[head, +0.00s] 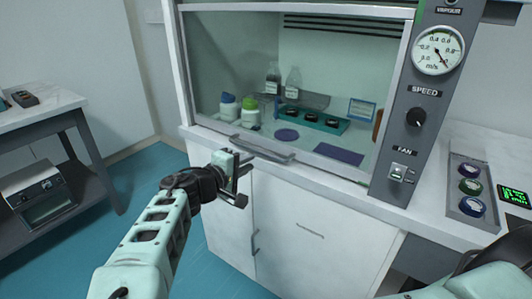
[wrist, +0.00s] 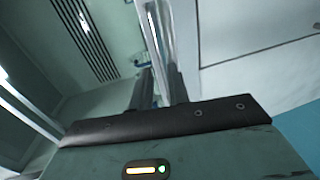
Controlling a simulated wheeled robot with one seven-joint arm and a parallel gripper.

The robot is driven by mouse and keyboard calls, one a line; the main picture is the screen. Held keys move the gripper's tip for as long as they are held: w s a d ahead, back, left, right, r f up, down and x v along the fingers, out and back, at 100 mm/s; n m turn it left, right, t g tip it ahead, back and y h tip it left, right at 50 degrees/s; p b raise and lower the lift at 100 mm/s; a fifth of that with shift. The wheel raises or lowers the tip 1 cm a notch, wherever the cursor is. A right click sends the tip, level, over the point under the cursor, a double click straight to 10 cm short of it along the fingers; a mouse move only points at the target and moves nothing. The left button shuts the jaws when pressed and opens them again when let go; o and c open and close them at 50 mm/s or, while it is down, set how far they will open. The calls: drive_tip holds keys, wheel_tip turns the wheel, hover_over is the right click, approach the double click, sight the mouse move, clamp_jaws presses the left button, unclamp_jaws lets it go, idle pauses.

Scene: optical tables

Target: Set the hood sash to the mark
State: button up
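The hood sash (head: 340,85) is a framed glass pane at the front of the fume hood. Its grey bar handle (head: 262,150) runs along the lower edge. The sash looks low, though its exact gap above the sill is unclear. A thin green line shows near the right post, too small to identify as the mark. My gripper (head: 241,178) is just below and in front of the handle's left end. In the wrist view, my two dark fingers (wrist: 160,92) stand apart, with a pale metal bar beyond and partly between them. I cannot tell whether they touch the handle.
Bottles (head: 292,82) and a teal rack (head: 315,121) stand inside the hood. The right post carries a dial gauge (head: 438,50), a speed knob (head: 416,117) and a fan switch (head: 400,173). White cabinet doors (head: 300,235) are below. A side table (head: 40,125) stands left, with open floor between.

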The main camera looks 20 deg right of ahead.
sight(267, 154)
drive_tip(key=p+x, duration=0.1)
drive_tip(key=x, duration=0.8)
drive_tip(key=shift+w+d, duration=0.2)
drive_tip(key=shift+d, duration=0.15)
clamp_jaws()
